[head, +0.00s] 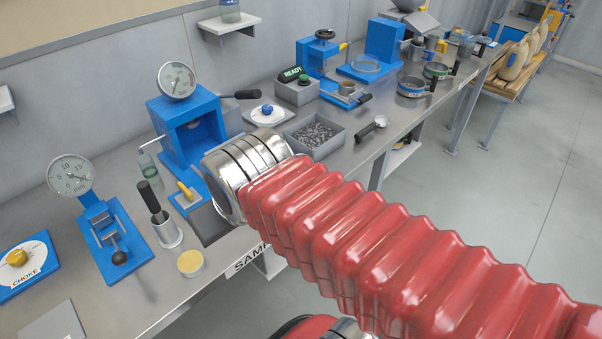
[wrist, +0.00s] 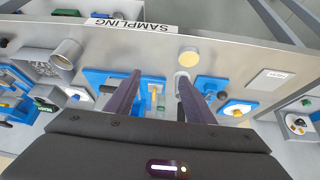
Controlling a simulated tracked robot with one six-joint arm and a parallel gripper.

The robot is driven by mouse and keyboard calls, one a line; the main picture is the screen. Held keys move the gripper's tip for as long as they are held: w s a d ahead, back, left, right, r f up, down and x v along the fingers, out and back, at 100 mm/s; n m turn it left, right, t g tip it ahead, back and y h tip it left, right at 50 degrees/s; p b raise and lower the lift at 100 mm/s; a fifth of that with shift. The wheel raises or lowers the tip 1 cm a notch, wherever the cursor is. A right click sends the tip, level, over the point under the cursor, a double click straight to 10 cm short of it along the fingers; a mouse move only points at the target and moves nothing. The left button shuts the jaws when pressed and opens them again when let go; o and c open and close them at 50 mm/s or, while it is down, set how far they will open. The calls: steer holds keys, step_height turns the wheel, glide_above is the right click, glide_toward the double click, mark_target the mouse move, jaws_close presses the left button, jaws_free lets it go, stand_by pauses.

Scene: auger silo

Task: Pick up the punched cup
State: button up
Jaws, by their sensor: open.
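No holes can be made out on any cup, so I cannot tell for sure which is the punched cup. A small metal cup (head: 169,236) stands upright near the bench's front edge, a black handle rising beside it. In the wrist view a wide silver cylinder (wrist: 66,53) stands at the left, near the grey tray; my arm may hide it in the head view. My gripper (wrist: 156,85) is open above the bench, its dark fingers apart with nothing held between them. The fingers are not visible in the head view.
A yellow-topped tub (head: 190,263) sits near the front edge. A blue dial press (head: 190,125), a blue dial stand (head: 113,240) and a grey tray of dark pieces (head: 314,134) crowd the bench. A black-handled scoop (head: 378,124) lies beyond. Open floor lies at right.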

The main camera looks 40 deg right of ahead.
steer(key=o, duration=0.3)
steer(key=w+d+h, duration=0.1)
steer(key=w+d, duration=0.1)
steer(key=d, duration=0.3)
steer(key=w+d+m+t+h, duration=0.1)
steer(key=w+d, duration=0.2)
steer(key=d, duration=0.2)
steer(key=w+d+h, duration=0.2)
steer(key=w+d, duration=0.1)
steer(key=d, duration=0.2)
steer(key=shift+r+m+t, duration=0.3)
steer(key=shift+r+t, duration=0.05)
steer(key=shift+t, duration=0.05)
steer(key=shift+o, duration=0.2)
steer(key=w+d+f+t+h, duration=0.1)
steer(key=w+d+t+h, duration=0.15)
steer(key=d, duration=0.95)
steer(key=s+d+f+n+t+y, duration=0.2)
steer(key=s+f+y, duration=0.4)
steer(key=f, duration=0.4)
steer(key=shift+d+f+t+y, duration=0.15)
steer(key=shift+d+t+y, duration=0.5)
steer(key=shift+d+y, duration=0.15)
steer(key=shift+x, duration=4.25)
steer(key=shift+d, duration=0.1)
